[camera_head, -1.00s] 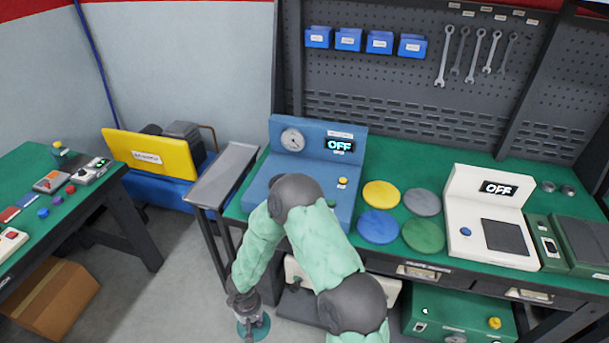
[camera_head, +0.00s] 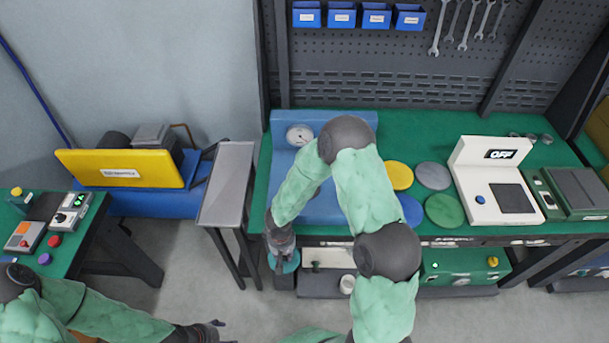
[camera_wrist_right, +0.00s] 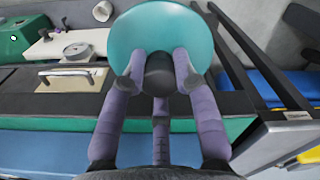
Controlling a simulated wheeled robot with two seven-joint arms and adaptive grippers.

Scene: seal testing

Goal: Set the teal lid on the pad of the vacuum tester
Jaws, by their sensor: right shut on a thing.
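The teal lid (camera_head: 289,263) hangs below my right gripper (camera_head: 281,246), in front of the bench's front edge. In the right wrist view the round teal lid (camera_wrist_right: 150,28) shows large, and my right gripper (camera_wrist_right: 158,75) is shut on its dark knob. The blue machine with a round gauge (camera_head: 300,135), which looks like the vacuum tester, stands on the bench beyond the gripper. My right arm covers its display and part of its base, and I cannot make out its pad. My left gripper (camera_head: 210,331) is low at the left, away from the bench; its opening is unclear.
Yellow (camera_head: 399,175), grey (camera_head: 433,176), blue and green (camera_head: 444,211) discs lie right of the blue machine. A white machine (camera_head: 470,190) with a dark square plate reads OFF. A grey side stand (camera_head: 225,190) is left of the bench. A green case (camera_head: 462,267) sits below.

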